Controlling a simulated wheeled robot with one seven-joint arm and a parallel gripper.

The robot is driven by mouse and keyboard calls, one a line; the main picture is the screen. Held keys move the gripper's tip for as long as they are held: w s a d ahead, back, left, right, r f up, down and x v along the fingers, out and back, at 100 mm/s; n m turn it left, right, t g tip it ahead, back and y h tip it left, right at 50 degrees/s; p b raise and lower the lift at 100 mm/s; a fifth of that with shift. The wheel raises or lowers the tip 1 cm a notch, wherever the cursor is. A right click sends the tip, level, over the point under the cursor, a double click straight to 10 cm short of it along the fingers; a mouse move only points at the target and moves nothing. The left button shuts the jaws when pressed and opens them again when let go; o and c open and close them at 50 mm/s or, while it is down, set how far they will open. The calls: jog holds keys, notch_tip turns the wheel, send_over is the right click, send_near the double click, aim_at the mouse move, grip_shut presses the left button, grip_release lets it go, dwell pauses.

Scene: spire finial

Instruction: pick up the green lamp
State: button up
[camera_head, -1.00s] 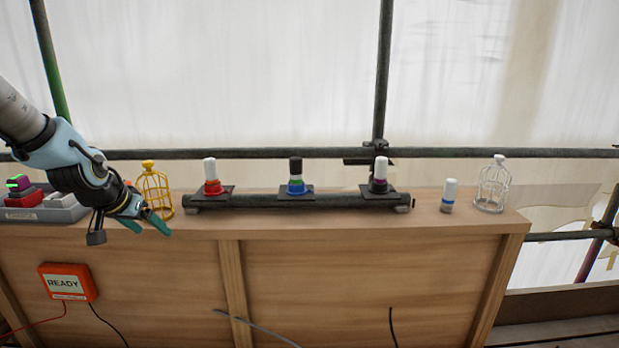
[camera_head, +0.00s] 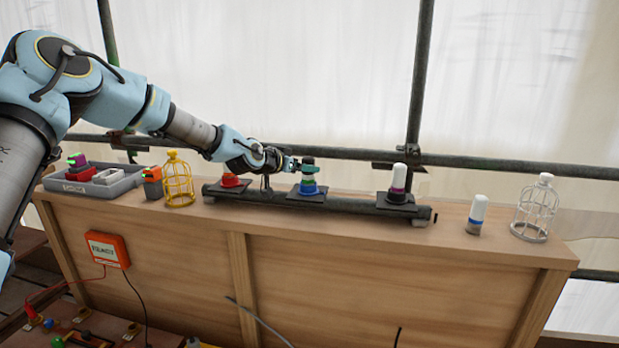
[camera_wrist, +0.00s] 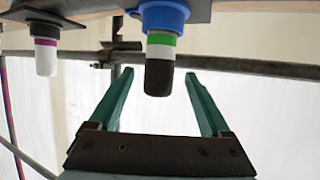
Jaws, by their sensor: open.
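The lamp with a green band (camera_head: 308,180) stands upright in a blue collar on a dark plate on the bar. It has a black top. In the wrist view, where things hang upside down, the green-banded lamp (camera_wrist: 159,75) shows its blue collar, white parts and black end. My gripper (camera_head: 302,166) is open at the height of the black top and overlaps it in the head view. In the wrist view, my gripper's (camera_wrist: 158,76) teal fingers lie either side of the black end, apart from it. I cannot tell how deep the lamp is between them.
A red-based lamp (camera_head: 231,180) is partly hidden behind my arm. A purple-banded white lamp (camera_head: 398,182) stands to the right. A blue-banded white cylinder (camera_head: 477,215), a white cage (camera_head: 535,210), a yellow cage (camera_head: 178,182) and a grey tray (camera_head: 120,188) share the shelf.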

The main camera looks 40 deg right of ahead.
jog(key=p+x, duration=0.1)
jog(key=x, duration=0.1)
jog(key=p+x, duration=0.1)
jog(key=x, duration=0.2)
jog(key=shift+d+r, duration=0.2)
jog(key=shift+d, duration=0.05)
jog(key=shift+w+d+f+p, duration=0.1)
jog(key=shift+d+f+p, duration=0.15)
jog(key=shift+d+p, duration=0.05)
grip_shut()
